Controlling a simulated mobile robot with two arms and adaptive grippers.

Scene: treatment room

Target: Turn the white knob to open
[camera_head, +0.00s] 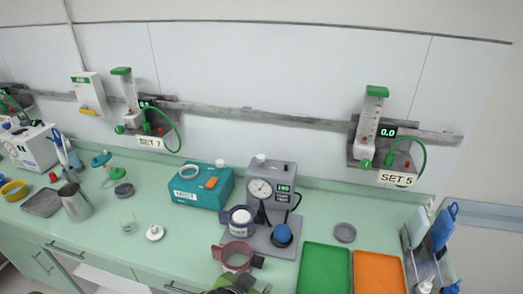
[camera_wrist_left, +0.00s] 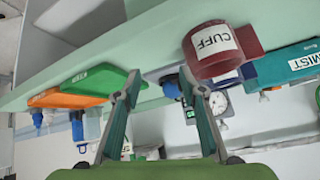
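A white knob-like cap (camera_head: 261,158) stands on top of the grey gauge box (camera_head: 287,172), which has a round dial and a small dark display. Another small white cap (camera_head: 220,163) sits on the teal box labelled MIST (camera_head: 186,187). I cannot tell which one is the task's knob. My left gripper (camera_wrist_left: 160,75) is open and empty in the left wrist view; in the head view only part of it (camera_head: 238,284) shows at the bottom edge, in front of the dark red cuff (camera_head: 238,252). It is apart from the gauge box. My right gripper is not in view.
Green (camera_head: 324,270) and orange (camera_head: 379,272) trays lie to the right. Two flowmeters, SET 7 (camera_head: 133,97) and SET 5 (camera_head: 370,125), hang on the wall rail.

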